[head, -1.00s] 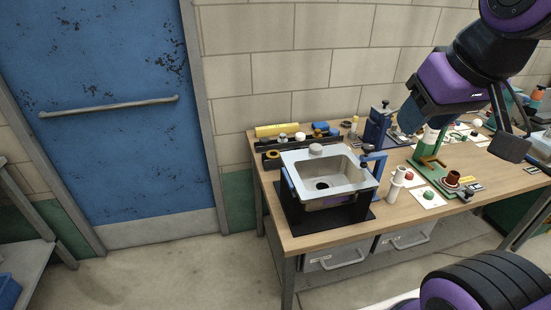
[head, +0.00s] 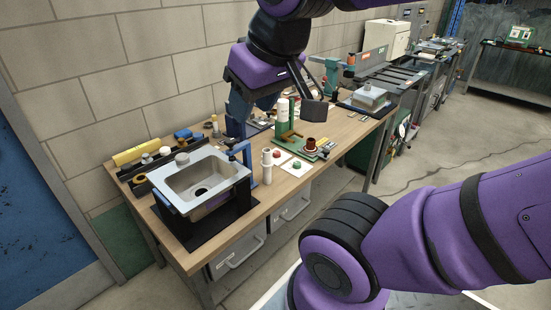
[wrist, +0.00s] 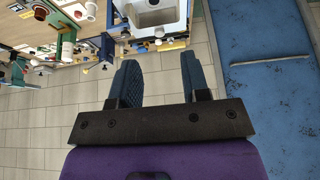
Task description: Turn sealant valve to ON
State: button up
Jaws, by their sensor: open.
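A green stand (head: 290,138) sits on the bench right of the sink. A copper-brown round part (head: 310,144) and small dark and yellow fittings are on its base. I cannot tell which fitting is the sealant valve, or read any ON marking. My gripper is apart from these parts and hides some of the bench behind it.
A steel sink (head: 199,183) stands on a black base at the bench's left end, with a blue clamp (head: 243,156) beside it. White cylinders (head: 267,165) and cards with red and green knobs (head: 297,164) lie near the front edge. Open floor lies before the bench.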

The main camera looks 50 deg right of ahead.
aim_at(277, 154)
jog(key=i+l, duration=0.1)
jog(key=l, duration=0.35)
jog(key=i+l, duration=0.1)
jog(key=l, duration=0.4)
jog(key=i+l, duration=0.1)
jog(key=l, duration=0.35)
jog(key=z, duration=0.05)
